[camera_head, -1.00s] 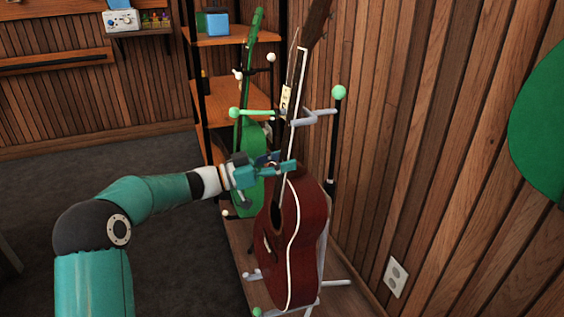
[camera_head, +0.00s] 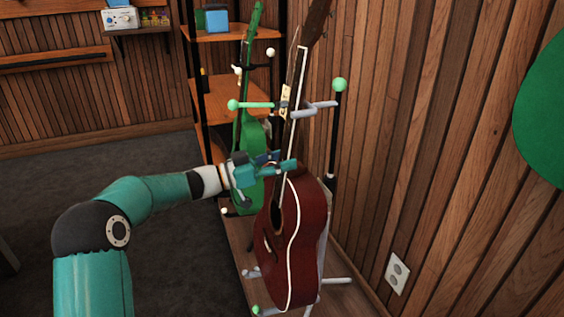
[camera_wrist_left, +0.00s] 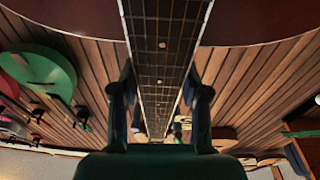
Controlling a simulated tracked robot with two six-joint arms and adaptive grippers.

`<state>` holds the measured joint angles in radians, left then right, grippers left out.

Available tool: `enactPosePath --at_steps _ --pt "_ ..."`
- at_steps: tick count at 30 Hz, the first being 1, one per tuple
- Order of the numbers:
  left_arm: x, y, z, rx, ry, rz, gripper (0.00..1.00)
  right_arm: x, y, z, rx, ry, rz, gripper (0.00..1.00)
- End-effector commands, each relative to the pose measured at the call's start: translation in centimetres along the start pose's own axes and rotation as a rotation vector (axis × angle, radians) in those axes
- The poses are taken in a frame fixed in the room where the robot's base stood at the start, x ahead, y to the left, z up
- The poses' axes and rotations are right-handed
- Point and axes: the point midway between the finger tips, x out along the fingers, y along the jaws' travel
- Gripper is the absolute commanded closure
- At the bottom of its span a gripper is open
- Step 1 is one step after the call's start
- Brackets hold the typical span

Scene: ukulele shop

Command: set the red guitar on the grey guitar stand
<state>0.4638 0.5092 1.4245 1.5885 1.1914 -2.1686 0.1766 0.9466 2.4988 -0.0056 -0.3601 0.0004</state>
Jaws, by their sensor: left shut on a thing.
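The red guitar (camera_head: 305,225) stands nearly upright, its neck leaning slightly right at the top, by the wall in the head view. It is at the grey guitar stand (camera_head: 318,108), whose light arms show beside the neck and whose feet show under the body. Whether its weight rests on the stand I cannot tell. My left gripper (camera_head: 282,168) is shut on the guitar's neck just above the body. In the left wrist view the fretted neck (camera_wrist_left: 160,60) runs between the two fingers (camera_wrist_left: 160,110). My right gripper is in neither view.
A green guitar (camera_head: 250,140) stands on a stand just behind. Wooden shelves (camera_head: 225,98) hold a blue box (camera_head: 217,20). The wood-panelled wall (camera_head: 420,130) is close on the right, with an outlet (camera_head: 397,273). The dark floor (camera_head: 180,250) at left is clear.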

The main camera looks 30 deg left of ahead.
Motion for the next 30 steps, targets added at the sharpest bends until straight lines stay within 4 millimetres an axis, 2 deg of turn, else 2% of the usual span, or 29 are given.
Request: enactPosePath --at_steps 11,30 --pt "-0.1 0.0 0.8 0.006 0.009 0.0 1.0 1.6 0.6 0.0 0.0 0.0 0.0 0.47" --pt "-0.2 0.0 3.2 0.004 0.009 0.0 1.0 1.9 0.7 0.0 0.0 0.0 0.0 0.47"
